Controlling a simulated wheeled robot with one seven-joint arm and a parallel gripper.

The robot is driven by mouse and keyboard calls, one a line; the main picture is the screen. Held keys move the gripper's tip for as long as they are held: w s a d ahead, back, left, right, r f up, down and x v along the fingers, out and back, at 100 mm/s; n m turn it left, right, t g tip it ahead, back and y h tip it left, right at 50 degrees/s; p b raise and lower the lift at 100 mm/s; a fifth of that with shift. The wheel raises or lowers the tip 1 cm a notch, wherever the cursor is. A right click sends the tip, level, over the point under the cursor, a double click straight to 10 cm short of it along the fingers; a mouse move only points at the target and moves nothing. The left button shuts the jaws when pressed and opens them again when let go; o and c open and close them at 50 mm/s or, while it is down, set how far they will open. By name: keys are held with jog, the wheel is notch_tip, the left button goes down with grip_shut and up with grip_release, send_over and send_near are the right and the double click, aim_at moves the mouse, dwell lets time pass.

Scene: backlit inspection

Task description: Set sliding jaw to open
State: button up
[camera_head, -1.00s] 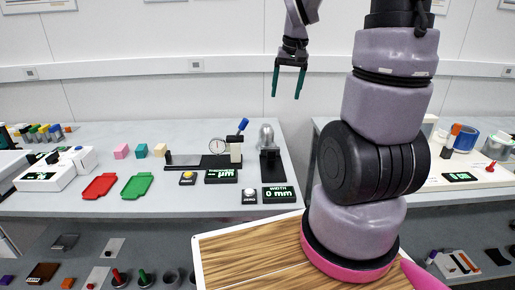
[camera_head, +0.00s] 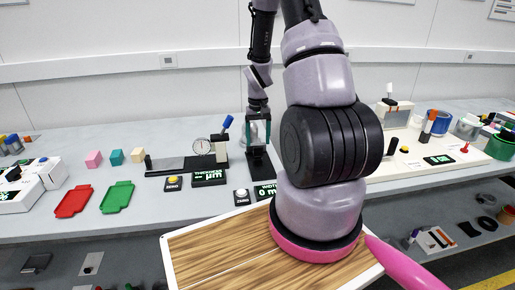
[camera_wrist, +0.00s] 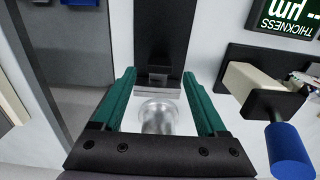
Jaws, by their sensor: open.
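The width gauge is a black upright-and-rail fixture (camera_head: 260,166) with a silver rounded piece, near the right end of the left bench. Its display (camera_head: 266,190) reads WIDTH 0 mm. My gripper (camera_head: 259,142), with two teal fingers, is open right above and around the fixture's upper part. In the wrist view the silver rounded piece (camera_wrist: 157,117) lies between the open fingers, apart from both as far as I can see. The black rail (camera_wrist: 161,35) runs up the picture from a small grey block (camera_wrist: 158,82). I cannot tell which part is the sliding jaw.
The thickness gauge (camera_head: 188,166) stands close at left; its blue-ended lever (camera_wrist: 290,150) is near my right finger in the wrist view. Red (camera_head: 73,201) and green (camera_head: 118,197) trays and small blocks lie further left. A wooden board (camera_head: 205,250) is in front.

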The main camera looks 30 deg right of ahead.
aim_at(258, 147)
jog(key=shift+f, duration=2.05)
grip_shut()
